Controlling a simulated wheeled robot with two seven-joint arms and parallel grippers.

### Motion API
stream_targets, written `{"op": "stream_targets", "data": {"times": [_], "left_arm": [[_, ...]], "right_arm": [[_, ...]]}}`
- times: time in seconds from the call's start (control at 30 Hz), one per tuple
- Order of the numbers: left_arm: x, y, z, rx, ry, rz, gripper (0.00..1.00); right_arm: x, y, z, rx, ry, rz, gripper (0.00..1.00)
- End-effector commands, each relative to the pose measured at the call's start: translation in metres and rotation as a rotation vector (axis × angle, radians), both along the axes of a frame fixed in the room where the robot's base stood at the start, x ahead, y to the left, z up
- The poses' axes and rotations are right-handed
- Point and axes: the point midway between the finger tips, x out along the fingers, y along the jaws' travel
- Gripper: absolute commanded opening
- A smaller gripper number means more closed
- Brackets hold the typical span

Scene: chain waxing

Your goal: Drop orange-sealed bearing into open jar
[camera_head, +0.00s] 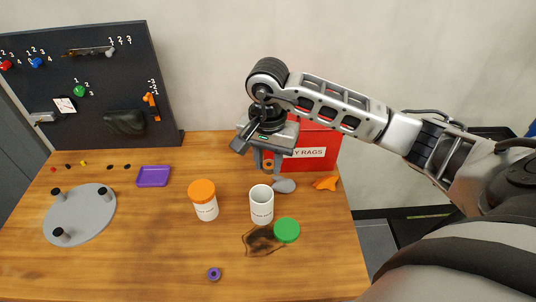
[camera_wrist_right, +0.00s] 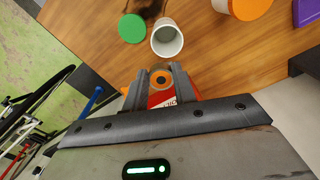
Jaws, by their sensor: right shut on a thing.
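The orange-sealed bearing (camera_head: 268,164) is held between the fingertips of my right gripper (camera_head: 267,161), above the table and behind the open jar. It also shows in the right wrist view (camera_wrist_right: 160,78) as an orange ring with a dark centre, between the two fingers. The open jar (camera_head: 262,207) is white, upright and uncapped; in the right wrist view (camera_wrist_right: 167,39) its round mouth shows beyond the fingertips, apart from the bearing. A green lid (camera_head: 286,230) lies on the table beside the jar. My left gripper does not show.
A white jar with an orange lid (camera_head: 203,199) stands left of the open jar. A red rags box (camera_head: 318,148) stands behind. A purple bearing (camera_head: 214,273) lies in front, a purple tray (camera_head: 153,176) and a grey round plate (camera_head: 80,222) at left. A grey thing (camera_head: 284,185) and an orange thing (camera_head: 326,183) lie right.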

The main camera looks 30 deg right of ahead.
Motion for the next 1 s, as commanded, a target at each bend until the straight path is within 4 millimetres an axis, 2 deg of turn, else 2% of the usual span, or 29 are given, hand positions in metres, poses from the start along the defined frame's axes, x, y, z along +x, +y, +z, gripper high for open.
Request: {"op": "stream_targets", "data": {"times": [0.03, 0.1, 0.23, 0.57, 0.6, 0.67, 1.0], "left_arm": [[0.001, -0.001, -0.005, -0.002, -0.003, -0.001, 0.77], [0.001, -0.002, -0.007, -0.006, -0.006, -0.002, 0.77], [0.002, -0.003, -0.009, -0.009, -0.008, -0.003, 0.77], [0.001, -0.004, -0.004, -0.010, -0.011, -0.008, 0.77], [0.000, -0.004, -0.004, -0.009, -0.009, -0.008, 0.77], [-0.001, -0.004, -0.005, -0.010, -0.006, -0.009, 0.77], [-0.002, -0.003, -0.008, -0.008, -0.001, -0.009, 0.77]], "right_arm": [[0.000, 0.001, -0.010, 0.002, 0.002, 0.000, 0.04], [0.000, 0.000, -0.019, 0.002, 0.001, -0.001, 0.04], [0.000, 0.000, -0.030, 0.002, 0.001, 0.001, 0.04], [0.000, 0.000, -0.032, 0.001, -0.001, 0.002, 0.04], [0.000, 0.000, -0.032, 0.001, -0.001, 0.002, 0.38], [0.000, 0.000, -0.032, 0.001, -0.001, 0.002, 0.52], [0.000, 0.000, -0.029, 0.000, -0.002, 0.002, 0.52]]}}
